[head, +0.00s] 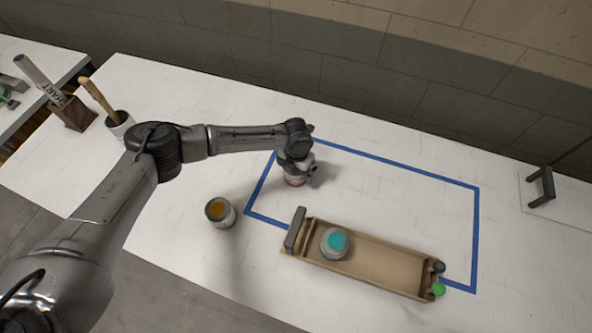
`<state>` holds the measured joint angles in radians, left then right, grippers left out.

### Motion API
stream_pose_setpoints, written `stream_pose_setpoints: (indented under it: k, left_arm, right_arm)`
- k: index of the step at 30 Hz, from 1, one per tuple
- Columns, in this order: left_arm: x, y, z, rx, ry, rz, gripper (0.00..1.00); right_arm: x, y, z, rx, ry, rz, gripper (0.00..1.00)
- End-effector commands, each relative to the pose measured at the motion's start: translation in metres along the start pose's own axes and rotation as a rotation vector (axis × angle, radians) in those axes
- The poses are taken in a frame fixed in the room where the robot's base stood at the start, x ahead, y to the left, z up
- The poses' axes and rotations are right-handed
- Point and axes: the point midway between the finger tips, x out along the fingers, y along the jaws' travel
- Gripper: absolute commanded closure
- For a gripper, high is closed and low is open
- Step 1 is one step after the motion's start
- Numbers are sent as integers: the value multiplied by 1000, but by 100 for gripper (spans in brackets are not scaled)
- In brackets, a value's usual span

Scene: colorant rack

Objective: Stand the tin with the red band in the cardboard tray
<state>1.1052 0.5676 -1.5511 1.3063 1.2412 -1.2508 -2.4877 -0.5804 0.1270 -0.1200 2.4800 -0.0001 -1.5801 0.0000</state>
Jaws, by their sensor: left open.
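The tin with the red band (294,182) stands on the white table inside the blue tape outline, near its upper left corner. My left gripper (297,173) is right above it and hides its top. Its jaws are open; I cannot tell whether the fingers touch the tin. The long cardboard tray (385,271) lies across the lower edge of the outline. A tin with a teal top (335,242) stands in the tray's left part; the tray's right part is empty. My right gripper is not in view.
The table inside the outline is otherwise clear.

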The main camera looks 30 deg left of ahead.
Motion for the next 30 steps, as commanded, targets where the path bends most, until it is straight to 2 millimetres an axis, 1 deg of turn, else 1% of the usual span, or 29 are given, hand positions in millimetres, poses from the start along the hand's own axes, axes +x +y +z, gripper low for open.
stream_pose_setpoints:
  k: [2,3,20,21,26,30]
  left_arm:
    - [0,0,0,0,0,0,0]
    - [0,0,0,0,0,0,2]
    - [-1,0,0,0,0,0,56]
    - [-1,0,0,0,0,0,57]
    - [-1,0,0,0,-1,0,57]
    - [-7,0,1,0,-1,-1,57]
  right_arm:
    - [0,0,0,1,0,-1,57]
    - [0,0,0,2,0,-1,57]
    - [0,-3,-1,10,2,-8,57]
    - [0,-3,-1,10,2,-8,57]
    - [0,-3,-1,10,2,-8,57]
    - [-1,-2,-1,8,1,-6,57]
